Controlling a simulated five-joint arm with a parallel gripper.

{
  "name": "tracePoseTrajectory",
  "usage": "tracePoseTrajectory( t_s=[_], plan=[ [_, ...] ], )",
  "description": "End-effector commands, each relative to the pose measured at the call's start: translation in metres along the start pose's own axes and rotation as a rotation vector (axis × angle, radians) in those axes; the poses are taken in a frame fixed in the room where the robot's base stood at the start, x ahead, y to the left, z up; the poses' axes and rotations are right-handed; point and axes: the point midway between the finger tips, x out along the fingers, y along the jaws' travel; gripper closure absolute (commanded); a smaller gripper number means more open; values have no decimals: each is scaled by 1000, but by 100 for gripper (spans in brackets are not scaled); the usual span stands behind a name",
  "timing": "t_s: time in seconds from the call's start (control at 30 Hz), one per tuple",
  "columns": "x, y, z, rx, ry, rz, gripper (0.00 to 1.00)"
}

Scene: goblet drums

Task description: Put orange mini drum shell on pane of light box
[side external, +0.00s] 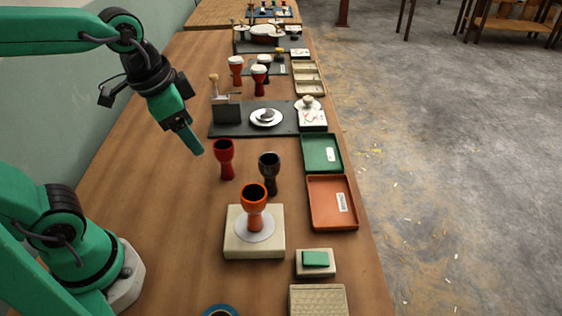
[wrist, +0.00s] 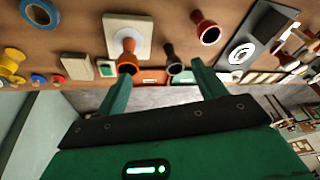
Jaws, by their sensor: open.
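The orange mini drum shell (side external: 254,204) stands upright, open bowl up, on the round white pane (side external: 241,231) of the cream light box (side external: 236,249). In the wrist view the orange shell (wrist: 127,64) shows over the pane (wrist: 121,36) and light box (wrist: 109,24), near one fingertip in the picture. My gripper (side external: 197,147) is open and empty, raised above the table, apart from the orange shell and up and left of it in the side view. Both fingers of my gripper (wrist: 162,70) show spread apart in the wrist view.
A dark red shell (side external: 224,160) and a dark brown shell (side external: 269,176) stand close behind the light box. A green tray (side external: 322,143) and an orange tray (side external: 319,192) lie along the right edge. A small block with a green pad (side external: 315,259) sits in front. The table's left middle is clear.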

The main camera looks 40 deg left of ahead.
Motion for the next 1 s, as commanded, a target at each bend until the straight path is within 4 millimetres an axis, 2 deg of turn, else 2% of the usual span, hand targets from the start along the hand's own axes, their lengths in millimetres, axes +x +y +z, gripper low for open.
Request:
tracePoseTrajectory(
  t_s=[0.2,0.37,1.0],
  plan=[
    [-10,-15,29,-267,103,-56,30],
    [-13,-20,40,-373,146,-74,30],
    [-13,-21,42,-400,156,-78,30]
  ],
)
